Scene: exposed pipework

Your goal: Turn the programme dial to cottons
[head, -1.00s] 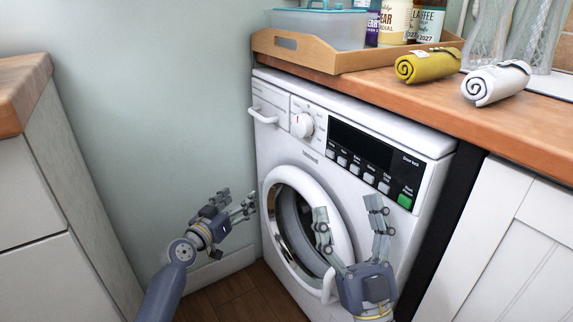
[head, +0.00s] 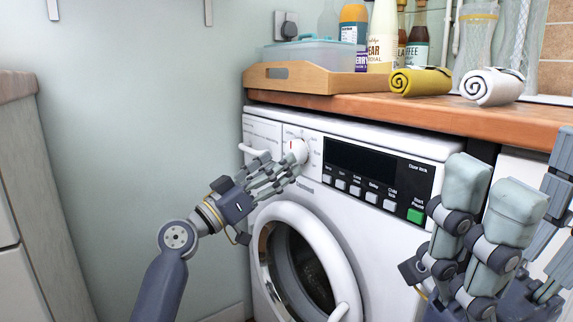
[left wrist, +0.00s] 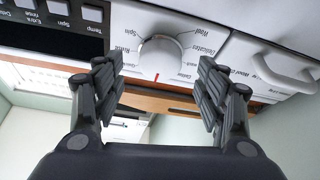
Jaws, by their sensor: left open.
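The white round programme dial (head: 297,150) is on the washing machine's panel (head: 262,132), left of the black display. In the left wrist view the dial (left wrist: 161,56) is ringed by printed programme names, and its red mark is at the lower edge; the small lettering is partly unreadable. In the head view the red mark is near the top. My left gripper (head: 283,172) is open at the dial's lower left. In the left wrist view its fingers (left wrist: 159,92) stand apart, either side of the dial and short of it. My right gripper (head: 510,200) is open and empty at the lower right.
A drawer handle (head: 255,152) is just left of the dial. Buttons (head: 356,190) line the panel to the right. The round door (head: 305,262) is below. The worktop (head: 450,112) above holds a wooden tray (head: 300,80) and rolled towels (head: 420,81). Free wall is left.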

